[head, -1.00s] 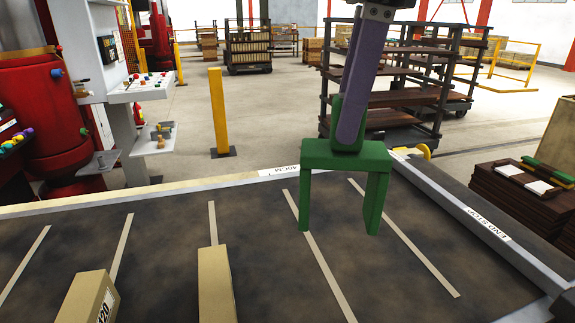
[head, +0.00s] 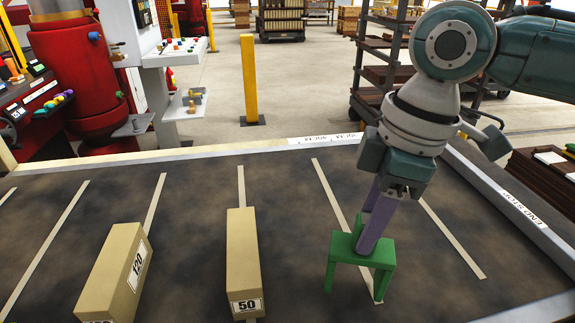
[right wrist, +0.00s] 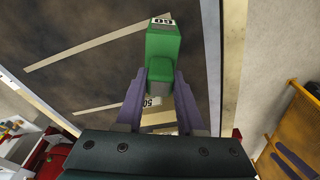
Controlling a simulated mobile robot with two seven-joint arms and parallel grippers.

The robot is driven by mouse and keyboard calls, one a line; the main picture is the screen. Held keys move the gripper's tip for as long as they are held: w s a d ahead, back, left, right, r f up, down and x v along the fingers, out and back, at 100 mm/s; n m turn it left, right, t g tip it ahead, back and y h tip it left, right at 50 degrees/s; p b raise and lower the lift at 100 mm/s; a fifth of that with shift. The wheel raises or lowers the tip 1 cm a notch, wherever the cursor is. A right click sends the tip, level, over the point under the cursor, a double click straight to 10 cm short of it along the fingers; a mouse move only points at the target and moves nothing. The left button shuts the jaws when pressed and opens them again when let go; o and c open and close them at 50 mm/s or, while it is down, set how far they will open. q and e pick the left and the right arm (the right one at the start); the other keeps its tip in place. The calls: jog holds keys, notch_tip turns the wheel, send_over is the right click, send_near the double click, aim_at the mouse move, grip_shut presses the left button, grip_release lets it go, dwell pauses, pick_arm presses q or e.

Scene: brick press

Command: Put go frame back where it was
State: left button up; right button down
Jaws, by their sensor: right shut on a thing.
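The go frame (head: 345,255) is a green frame with a flat top and legs, at the right part of the dark table (head: 290,190), over a pale line. My right gripper (head: 367,240), with purple fingers, is shut on its upright handle from above. I cannot tell whether the legs touch the table. In the right wrist view the go frame (right wrist: 163,45) sits between the gripper's fingers (right wrist: 160,80), with a white "GO" label on its end. My left gripper is not in view.
A tan block labelled 50 (head: 241,255) and one labelled 120 (head: 115,270) lie on the table left of the frame. An end stop rail (head: 490,185) bounds the table on the right. A red press (head: 68,70) and yellow post (head: 249,80) stand beyond.

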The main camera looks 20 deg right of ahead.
jog(key=shift+f, duration=0.75)
jog(key=shift+f, duration=0.2)
jog(key=c, duration=0.5)
grip_release()
